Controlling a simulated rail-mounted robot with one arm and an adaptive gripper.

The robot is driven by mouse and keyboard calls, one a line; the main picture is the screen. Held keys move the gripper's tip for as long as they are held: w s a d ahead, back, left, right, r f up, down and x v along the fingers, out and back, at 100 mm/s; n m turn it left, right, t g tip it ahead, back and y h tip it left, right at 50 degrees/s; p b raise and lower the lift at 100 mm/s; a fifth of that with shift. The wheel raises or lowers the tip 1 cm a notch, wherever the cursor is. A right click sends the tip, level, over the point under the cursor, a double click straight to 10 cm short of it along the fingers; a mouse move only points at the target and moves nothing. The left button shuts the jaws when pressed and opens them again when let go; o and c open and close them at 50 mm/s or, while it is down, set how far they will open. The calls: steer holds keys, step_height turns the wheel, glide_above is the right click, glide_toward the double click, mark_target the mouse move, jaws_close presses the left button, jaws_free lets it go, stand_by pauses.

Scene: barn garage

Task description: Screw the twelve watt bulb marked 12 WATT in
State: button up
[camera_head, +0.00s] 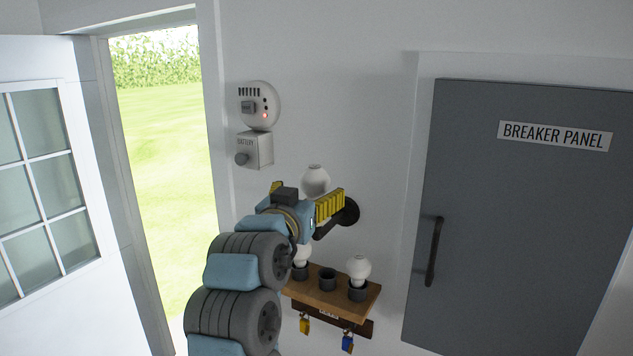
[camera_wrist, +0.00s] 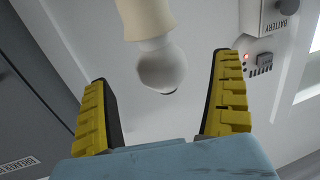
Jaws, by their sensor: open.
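A white bulb (camera_head: 315,181) shows near the wall, just beyond my gripper (camera_head: 306,198). In the wrist view the round bulb (camera_wrist: 166,70) is between and beyond the two yellow fingers of my gripper (camera_wrist: 168,95), with its neck at a cream cylinder (camera_wrist: 146,18). The fingers are spread wide and there is a gap on both sides of the bulb. A black round wall mount (camera_head: 349,211) is partly behind my gripper. Two more white bulbs stand on the shelf, one at the left (camera_head: 303,257) partly hidden by my arm and one at the right (camera_head: 358,267). No watt marking is readable.
The wooden shelf (camera_head: 325,297) has dark cups, the middle cup (camera_head: 328,279) empty. Yellow (camera_head: 304,326) and blue (camera_head: 347,344) padlocks hang below. A battery box (camera_head: 255,150) and round alarm (camera_head: 260,106) are upper left. The grey breaker panel (camera_head: 520,200) is right; an open doorway is left.

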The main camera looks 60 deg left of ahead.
steer(key=shift+p+x, duration=0.35)
steer(key=shift+x, duration=2)
steer(key=c, duration=1)
steer(key=shift+o, duration=0.2)
steer(key=shift+a, duration=0.1)
steer(key=shift+s+f+h, duration=0.1)
steer(key=shift+h, duration=0.2)
steer(key=shift+a+m+t+h+b, duration=0.1)
steer(key=shift+m+t+h+b, duration=0.45)
steer(key=shift+m+t+h, duration=1.75)
steer(key=shift+m+h, duration=0.6)
steer(key=shift+h, duration=0.7)
steer(key=shift+h+p, duration=0.3)
